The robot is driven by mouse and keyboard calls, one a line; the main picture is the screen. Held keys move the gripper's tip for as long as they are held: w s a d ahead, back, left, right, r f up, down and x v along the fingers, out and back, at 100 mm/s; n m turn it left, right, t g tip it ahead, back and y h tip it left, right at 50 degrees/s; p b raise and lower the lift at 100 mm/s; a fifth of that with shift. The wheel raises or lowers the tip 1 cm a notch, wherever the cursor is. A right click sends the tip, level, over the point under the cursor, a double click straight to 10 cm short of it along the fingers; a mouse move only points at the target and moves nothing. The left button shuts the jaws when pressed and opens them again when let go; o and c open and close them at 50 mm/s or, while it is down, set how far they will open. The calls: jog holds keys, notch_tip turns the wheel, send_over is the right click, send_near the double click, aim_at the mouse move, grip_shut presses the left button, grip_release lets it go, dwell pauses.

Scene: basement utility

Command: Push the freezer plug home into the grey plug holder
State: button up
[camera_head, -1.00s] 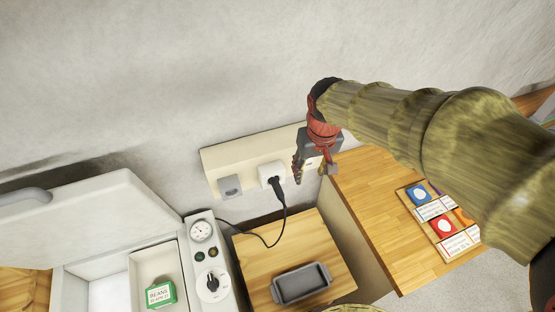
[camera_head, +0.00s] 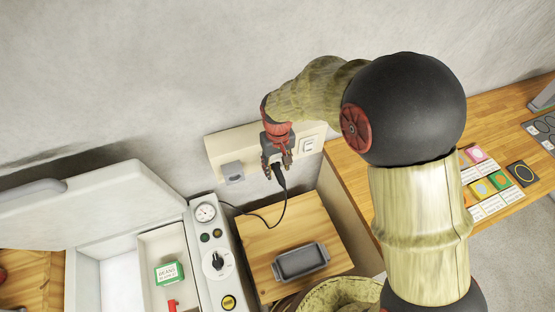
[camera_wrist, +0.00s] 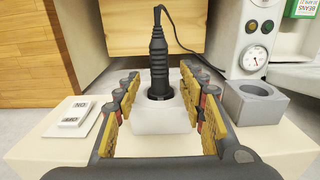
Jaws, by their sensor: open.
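The black freezer plug (camera_wrist: 158,65) sits in the round recess of a white socket block (camera_wrist: 160,118) in the wrist view, its cable leading away from its end. In the head view, the plug (camera_head: 279,176) shows just below my gripper (camera_head: 276,170). My gripper (camera_wrist: 160,82) is open in the wrist view, one finger on each side of the plug and socket, with gaps visible. The grey plug holder (camera_wrist: 255,103) is a square block with an empty round hole, right of the socket. In the head view the holder (camera_head: 233,173) is left of my gripper.
A white double switch (camera_wrist: 72,118) is on the same cream board (camera_head: 215,150), on the socket's other side. The cable (camera_head: 262,216) runs to the freezer panel (camera_head: 212,260). A dark tray (camera_head: 300,262) sits on the wooden top below. A worktop with cards (camera_head: 490,185) is at right.

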jog(key=shift+f, duration=0.8)
jog(key=shift+c, duration=1.4)
jog(key=c, duration=0.7)
grip_shut()
